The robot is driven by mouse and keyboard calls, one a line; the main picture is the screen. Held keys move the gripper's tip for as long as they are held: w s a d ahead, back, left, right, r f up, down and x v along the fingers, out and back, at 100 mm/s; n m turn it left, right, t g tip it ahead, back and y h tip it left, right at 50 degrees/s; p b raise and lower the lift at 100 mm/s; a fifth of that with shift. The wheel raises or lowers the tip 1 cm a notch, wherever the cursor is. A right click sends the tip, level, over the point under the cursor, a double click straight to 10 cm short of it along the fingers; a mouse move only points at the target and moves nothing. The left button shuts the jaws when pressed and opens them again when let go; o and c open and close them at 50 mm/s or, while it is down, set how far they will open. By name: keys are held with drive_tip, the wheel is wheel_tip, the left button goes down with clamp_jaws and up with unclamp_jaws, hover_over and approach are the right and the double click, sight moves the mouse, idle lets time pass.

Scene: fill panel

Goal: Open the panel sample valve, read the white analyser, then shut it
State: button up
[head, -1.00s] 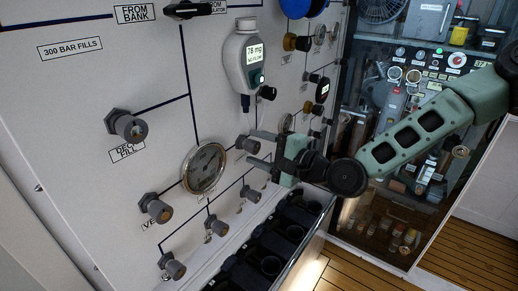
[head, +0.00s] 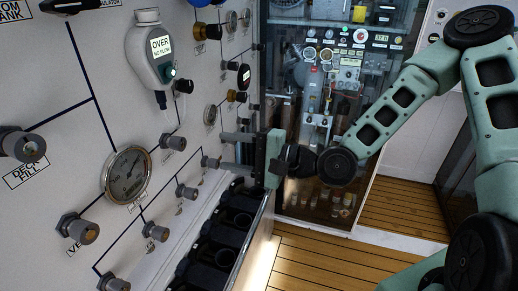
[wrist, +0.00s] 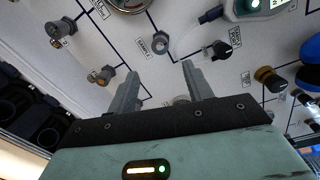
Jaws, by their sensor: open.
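The white analyser (head: 147,62) hangs on the panel in the head view; its screen reads OVER, NO FLOW. Its lower part shows at the top of the wrist view (wrist: 262,8), with a clear tube running from it. My gripper (head: 230,152) is open and empty, at the panel's lower right. In the wrist view a grey knob (wrist: 181,100) shows between the fingers, partly hidden.
A round gauge (head: 127,174) and several other knobs stick out of the panel. A row of black holders (head: 228,225) runs along its foot. A glass-fronted cabinet (head: 325,110) stands behind my arm. The wooden floor (head: 310,262) is clear at the front.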

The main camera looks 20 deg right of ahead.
drive_tip(key=shift+p+v, duration=2.85)
drive_tip(key=shift+p, duration=1.95)
